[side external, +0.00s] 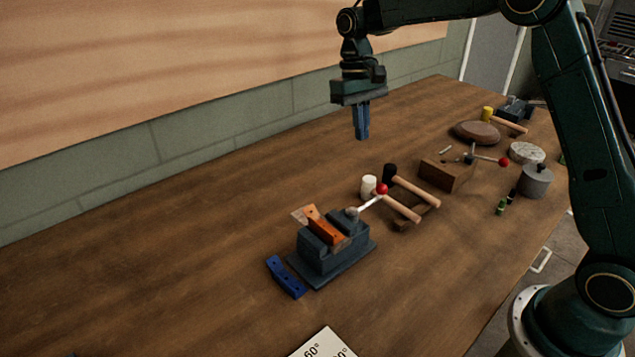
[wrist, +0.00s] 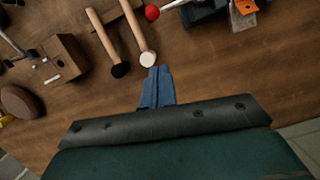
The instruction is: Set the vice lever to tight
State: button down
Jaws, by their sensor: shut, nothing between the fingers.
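The vice (side external: 330,250) is a dark grey block on a flat base, standing on the wooden table, with an orange piece (side external: 325,227) in its jaws. Its lever (side external: 370,202) is a pale rod with a red ball end (side external: 381,189), pointing up and right from the vice. In the wrist view, the red ball (wrist: 152,12) and part of the vice (wrist: 205,12) show at the top edge. My gripper (side external: 361,136) is shut and empty, pointing down, high above the table behind the vice. Its blue fingers show in the wrist view (wrist: 160,70).
Two mallets, one white-headed (side external: 369,186) and one black-headed (side external: 390,173), lie close to the lever's ball. A blue block (side external: 286,277) lies left of the vice. A brown wooden block (side external: 438,175) and several other tools stand farther right. The table's left part is clear.

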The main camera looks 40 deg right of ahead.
jog(key=s+f, duration=0.5)
jog(key=f, duration=0.2)
jog(key=shift+s+a+f, duration=0.15)
jog(key=shift+a+f, duration=0.25)
jog(key=shift+s+d+m, duration=0.15)
jog(key=shift+s+m, duration=0.25)
jog(key=shift+m, duration=0.1)
dwell(0.5)
jog(key=shift+s+d+m+y, duration=0.1)
jog(key=shift+s+m+y, duration=0.3)
jog(key=shift+s+m, duration=0.8)
jog(key=s+a+m+t+y, duration=0.1)
jog(key=s+a+m, duration=0.3)
jog(key=s+m, duration=0.3)
jog(key=shift+s+m+t, duration=0.3)
jog(key=shift+s+m, duration=0.05)
jog(key=shift+m, duration=1.05)
jog(key=shift+a, duration=0.15)
